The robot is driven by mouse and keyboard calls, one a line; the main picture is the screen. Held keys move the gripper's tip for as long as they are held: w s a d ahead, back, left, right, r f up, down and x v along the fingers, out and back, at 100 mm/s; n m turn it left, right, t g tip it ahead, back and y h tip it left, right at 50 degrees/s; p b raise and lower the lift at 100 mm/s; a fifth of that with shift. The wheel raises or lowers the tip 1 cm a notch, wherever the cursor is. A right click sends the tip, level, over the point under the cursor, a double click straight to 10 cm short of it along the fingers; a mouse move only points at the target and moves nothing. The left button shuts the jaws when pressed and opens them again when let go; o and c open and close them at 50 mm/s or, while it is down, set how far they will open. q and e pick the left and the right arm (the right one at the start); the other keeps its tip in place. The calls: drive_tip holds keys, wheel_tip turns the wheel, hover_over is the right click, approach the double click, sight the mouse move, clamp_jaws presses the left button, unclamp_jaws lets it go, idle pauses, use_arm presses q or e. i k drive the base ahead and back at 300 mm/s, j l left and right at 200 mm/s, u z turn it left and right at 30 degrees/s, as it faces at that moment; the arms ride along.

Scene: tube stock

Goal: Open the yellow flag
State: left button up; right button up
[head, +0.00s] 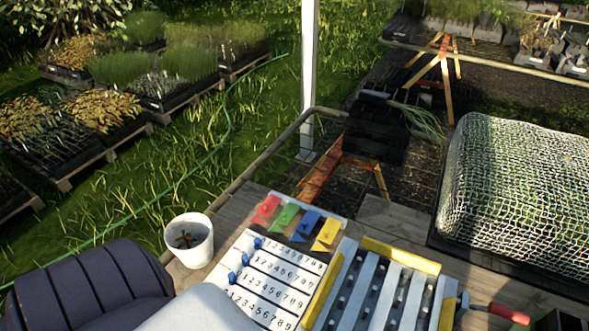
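The yellow flag (328,231) is the rightmost in a row of coloured flags along the top of a white number board (268,275). To its left are a blue flag (307,224), a green flag (286,215) and a red flag (267,208). The flags look slanted, and a dark strip shows around them. They are too small to tell surely which are open or folded. Neither of my grippers is in view.
A grey tray with yellow edges (399,255) stands right of the board, with a red-handled tool (510,313) beyond it. A white bucket (189,240) stands to the left. A net-covered mound (518,190) fills the right side.

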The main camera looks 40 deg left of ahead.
sight(330, 228)
drive_tip(key=u, duration=1)
drive_tip(key=k+j+z, duration=0.1)
drive_tip(key=j+z, duration=0.2)
drive_tip(key=k+j+z, duration=0.3)
drive_tip(key=j, duration=0.2)
drive_tip(key=k+j+z, duration=0.1)
drive_tip(key=j+z, duration=0.2)
drive_tip(key=j, duration=0.1)
